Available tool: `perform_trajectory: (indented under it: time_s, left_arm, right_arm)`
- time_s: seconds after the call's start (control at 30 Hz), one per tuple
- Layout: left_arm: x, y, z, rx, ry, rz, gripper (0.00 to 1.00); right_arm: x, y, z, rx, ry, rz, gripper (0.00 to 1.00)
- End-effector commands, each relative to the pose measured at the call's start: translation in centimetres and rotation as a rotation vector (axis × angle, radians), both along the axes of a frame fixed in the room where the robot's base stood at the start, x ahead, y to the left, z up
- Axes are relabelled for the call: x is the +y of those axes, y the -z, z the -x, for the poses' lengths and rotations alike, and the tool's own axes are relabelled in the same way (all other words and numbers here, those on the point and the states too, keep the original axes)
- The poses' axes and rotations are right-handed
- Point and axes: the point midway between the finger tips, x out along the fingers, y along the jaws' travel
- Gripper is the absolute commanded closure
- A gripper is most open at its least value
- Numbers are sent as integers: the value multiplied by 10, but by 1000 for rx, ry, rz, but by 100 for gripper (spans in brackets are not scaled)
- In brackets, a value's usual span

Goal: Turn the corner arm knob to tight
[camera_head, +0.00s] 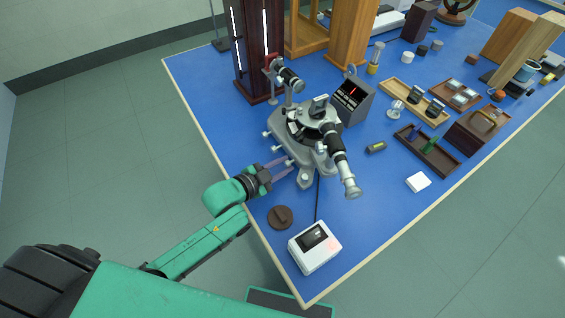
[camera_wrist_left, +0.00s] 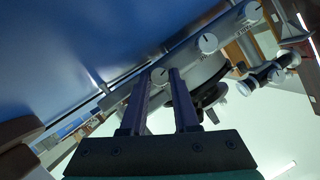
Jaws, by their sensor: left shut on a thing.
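The spectrometer (camera_head: 310,135) stands on the blue bench near its left edge, with several light knobs along its grey base. My left gripper (camera_head: 284,167) reaches in from the left and is shut on the knob nearest the front corner of that base. In the left wrist view this knob (camera_wrist_left: 159,76) shows as a pale disc with a dark pointer mark between the two fingertips (camera_wrist_left: 161,84). Two like knobs, a middle one (camera_wrist_left: 207,43) and a far one (camera_wrist_left: 250,12), sit further along. My right gripper is not in view.
A white device with a screen (camera_head: 315,247) and a round brown disc (camera_head: 280,217) lie in front of the spectrometer. The telescope tube (camera_head: 338,155) juts toward the front right. A dark wooden case (camera_head: 256,50) stands behind. Several trays fill the right side.

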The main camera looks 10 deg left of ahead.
Motion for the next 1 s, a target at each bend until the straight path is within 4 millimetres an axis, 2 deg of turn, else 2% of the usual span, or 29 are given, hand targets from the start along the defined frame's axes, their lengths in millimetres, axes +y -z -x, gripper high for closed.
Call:
perform_trajectory:
  time_s: [0.4,1.0]
  left_arm:
    - [-1,3,1,-160,-1,-163,100]
    - [-1,3,2,-187,0,-194,100]
  right_arm:
    - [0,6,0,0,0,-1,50]
    - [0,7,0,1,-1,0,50]
